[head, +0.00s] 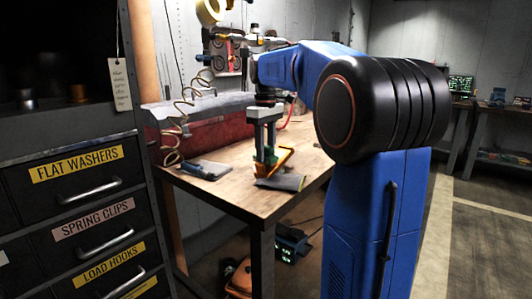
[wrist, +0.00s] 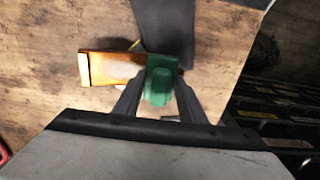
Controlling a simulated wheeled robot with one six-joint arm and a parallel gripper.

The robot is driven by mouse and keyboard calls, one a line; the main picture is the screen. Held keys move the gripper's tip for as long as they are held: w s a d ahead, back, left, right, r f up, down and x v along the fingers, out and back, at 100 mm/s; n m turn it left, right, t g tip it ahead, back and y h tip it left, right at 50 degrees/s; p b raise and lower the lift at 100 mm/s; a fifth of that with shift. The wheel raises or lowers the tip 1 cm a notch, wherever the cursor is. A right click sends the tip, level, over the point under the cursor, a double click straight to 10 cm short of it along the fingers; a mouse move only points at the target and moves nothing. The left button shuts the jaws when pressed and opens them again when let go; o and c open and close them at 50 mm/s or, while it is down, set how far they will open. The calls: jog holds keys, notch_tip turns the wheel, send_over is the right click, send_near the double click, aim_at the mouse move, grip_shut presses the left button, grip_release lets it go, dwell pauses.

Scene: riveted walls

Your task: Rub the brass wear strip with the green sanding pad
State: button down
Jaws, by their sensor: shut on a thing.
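My gripper (head: 264,153) is shut on the green sanding pad (wrist: 160,82) and points down over the workbench. The pad also shows low between the fingers in the head view. The brass wear strip (wrist: 112,68) lies on the bench as a short orange-edged piece with a pale, shiny top. It also shows beside the fingertips in the head view (head: 284,158). In the wrist view the pad overlaps the strip's right end and hides it. I cannot tell whether pad and strip touch.
A dark grey cloth (wrist: 164,25) lies close by the strip, near the bench edge. A red box (head: 205,136) and a coiled hose (head: 180,118) are behind. Bare wooden bench top (wrist: 50,45) surrounds the strip.

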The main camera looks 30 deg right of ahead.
jog(key=shift+r, duration=2.7)
jog(key=shift+r, duration=0.1)
jog(key=shift+r, duration=1.4)
